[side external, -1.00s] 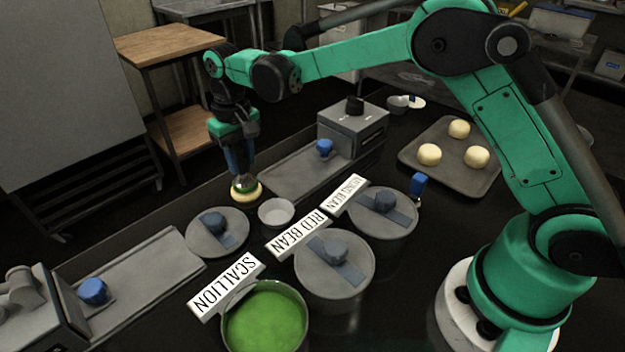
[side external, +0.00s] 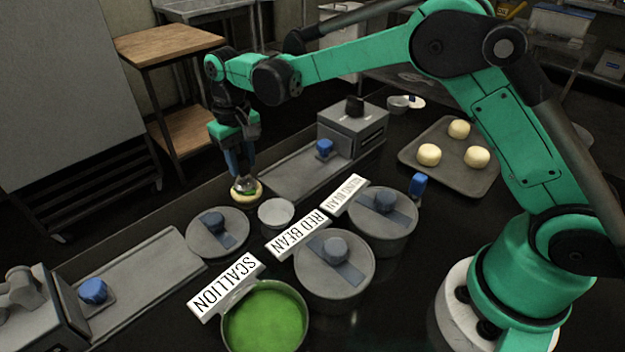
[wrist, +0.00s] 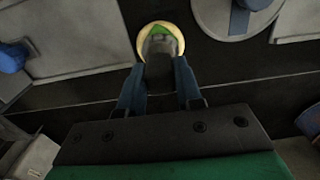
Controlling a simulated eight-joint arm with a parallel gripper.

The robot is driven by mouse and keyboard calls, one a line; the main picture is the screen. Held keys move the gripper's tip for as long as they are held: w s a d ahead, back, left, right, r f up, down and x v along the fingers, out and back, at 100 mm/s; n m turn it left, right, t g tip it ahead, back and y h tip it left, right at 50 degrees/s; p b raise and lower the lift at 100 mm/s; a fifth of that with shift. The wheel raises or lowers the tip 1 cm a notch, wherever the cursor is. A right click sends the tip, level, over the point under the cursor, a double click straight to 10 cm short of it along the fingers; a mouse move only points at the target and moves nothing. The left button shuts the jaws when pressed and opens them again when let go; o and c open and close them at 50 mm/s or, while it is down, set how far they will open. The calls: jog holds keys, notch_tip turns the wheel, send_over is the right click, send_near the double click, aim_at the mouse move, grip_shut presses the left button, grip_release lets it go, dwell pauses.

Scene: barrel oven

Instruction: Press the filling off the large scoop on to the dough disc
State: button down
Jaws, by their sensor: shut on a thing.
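My gripper (side external: 238,168) hangs low over the dark counter with its blue fingers shut on the dark handle of the large scoop (side external: 244,184). In the wrist view the scoop (wrist: 159,48) shows between the fingertips, its head over the dough disc. The pale, round dough disc (side external: 238,199) lies on the counter under the scoop, and its rim shows around the scoop in the wrist view (wrist: 177,34). A patch of green filling (wrist: 163,28) shows on the disc beside the scoop head. The scoop hides the rest of the disc's middle.
An open pot of green scallion filling (side external: 265,318) stands at the front. Lidded pots stand at the red bean (side external: 318,283) and mung bean signs. A small white bowl (side external: 276,214) and a lid (side external: 217,243) are near the disc. A tray (side external: 470,184) holds three dough balls.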

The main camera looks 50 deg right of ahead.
dwell(0.3)
jog(key=shift+r, duration=3.5)
